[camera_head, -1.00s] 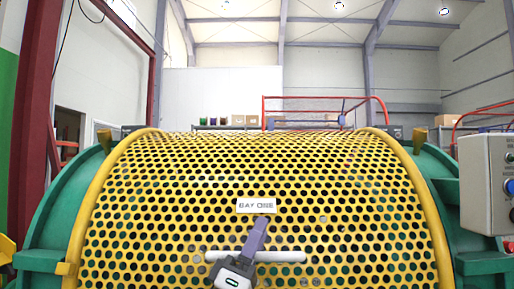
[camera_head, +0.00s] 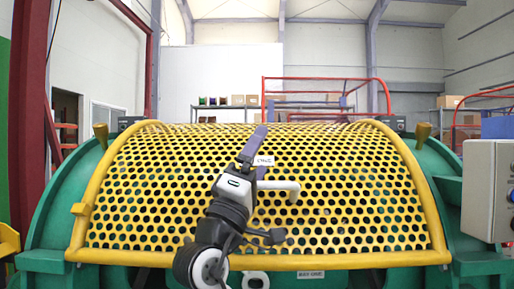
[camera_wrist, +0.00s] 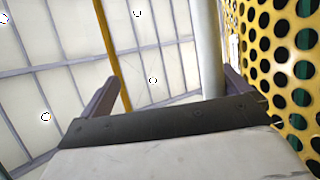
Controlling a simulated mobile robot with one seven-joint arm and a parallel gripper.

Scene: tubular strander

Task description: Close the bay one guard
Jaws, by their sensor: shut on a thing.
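The bay one guard (camera_head: 330,215) is a curved yellow perforated cover over a green machine in the head view. Its lower yellow rim is visible, with green machine body and dark gaps below it. A small white label sits on the mesh, partly hidden by my gripper. My gripper (camera_head: 258,155) is shut on the guard's white handle bar (camera_head: 285,187), whose right end sticks out beside it. In the wrist view the two purple fingers of my gripper (camera_wrist: 168,78) stand either side of the pale bar (camera_wrist: 207,50), with the guard mesh (camera_wrist: 285,60) at right.
Green curved end frames (camera_head: 60,205) flank the guard, with yellow knobs (camera_head: 423,135) on top. A grey control box (camera_head: 487,190) stands at right. Behind are a red rail frame (camera_head: 325,79) and a shelf with boxes. A red column (camera_head: 30,110) rises at left.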

